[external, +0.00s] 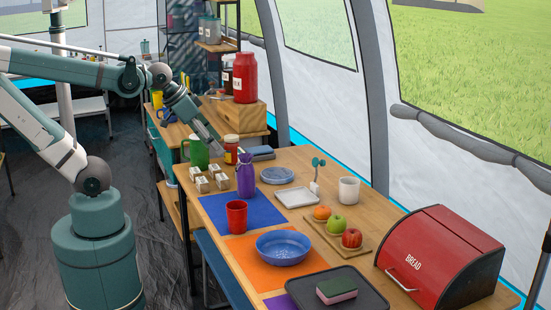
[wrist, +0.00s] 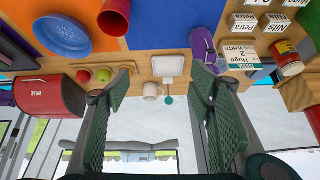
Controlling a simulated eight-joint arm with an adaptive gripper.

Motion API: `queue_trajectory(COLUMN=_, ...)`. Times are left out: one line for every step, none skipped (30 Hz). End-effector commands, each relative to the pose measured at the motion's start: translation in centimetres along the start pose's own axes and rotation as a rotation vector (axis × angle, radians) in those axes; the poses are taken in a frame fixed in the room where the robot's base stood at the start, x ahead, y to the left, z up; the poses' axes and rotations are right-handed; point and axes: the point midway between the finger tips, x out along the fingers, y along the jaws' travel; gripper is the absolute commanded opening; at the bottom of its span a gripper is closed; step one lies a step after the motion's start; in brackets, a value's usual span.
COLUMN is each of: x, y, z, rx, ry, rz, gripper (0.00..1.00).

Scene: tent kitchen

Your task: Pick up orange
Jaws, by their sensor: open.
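The orange (external: 322,212) sits at the back left end of a wooden board (external: 318,230) on the table, beside a green apple (external: 337,224) and a red apple (external: 351,238). In the wrist view the orange is small and partly hidden near the left finger, with the green apple (wrist: 103,75) beside it. My gripper (external: 213,146) is above the far left part of the table, well apart from the orange. Its two fingers (wrist: 160,82) are spread wide in the wrist view, with nothing held between them.
A blue bowl (external: 283,247) and red cup (external: 236,217) are in front. A red bread box (external: 440,257) stands right of the board.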

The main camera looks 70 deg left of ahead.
Motion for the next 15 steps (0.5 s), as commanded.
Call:
queue_trajectory(x=0.0, y=0.1, z=-0.7, rx=0.02, ry=-0.008, rz=0.002, gripper=0.54)
queue_trajectory(x=0.0, y=0.1, z=-1.0, rx=0.032, ry=-0.013, rz=0.004, gripper=0.54)
queue_trajectory(x=0.1, y=0.2, z=-1.4, rx=0.051, ry=-0.019, rz=0.006, gripper=0.54)
queue_trajectory(x=0.2, y=0.3, z=-1.8, rx=0.066, ry=-0.024, rz=0.007, gripper=0.54)
queue_trajectory(x=0.2, y=0.4, z=-2.1, rx=0.081, ry=-0.03, rz=0.009, gripper=0.54)
queue_trajectory(x=0.4, y=0.5, z=-2.6, rx=0.102, ry=-0.038, rz=0.011, gripper=0.54)
queue_trajectory(x=0.5, y=0.5, z=-2.9, rx=0.117, ry=-0.044, rz=0.013, gripper=0.54)
queue_trajectory(x=0.6, y=0.6, z=-3.3, rx=0.134, ry=-0.049, rz=0.016, gripper=0.54)
queue_trajectory(x=0.7, y=0.7, z=-3.8, rx=0.155, ry=-0.056, rz=0.018, gripper=0.54)
queue_trajectory(x=0.8, y=0.8, z=-4.1, rx=0.171, ry=-0.061, rz=0.021, gripper=0.54)
queue_trajectory(x=0.9, y=0.9, z=-4.5, rx=0.186, ry=-0.067, rz=0.023, gripper=0.54)
queue_trajectory(x=1.1, y=1.0, z=-4.9, rx=0.208, ry=-0.075, rz=0.026, gripper=0.54)
queue_trajectory(x=1.3, y=1.1, z=-5.3, rx=0.223, ry=-0.08, rz=0.029, gripper=0.54)
queue_trajectory(x=1.4, y=1.2, z=-5.7, rx=0.24, ry=-0.085, rz=0.031, gripper=0.54)
queue_trajectory(x=1.6, y=1.3, z=-6.1, rx=0.26, ry=-0.093, rz=0.035, gripper=0.54)
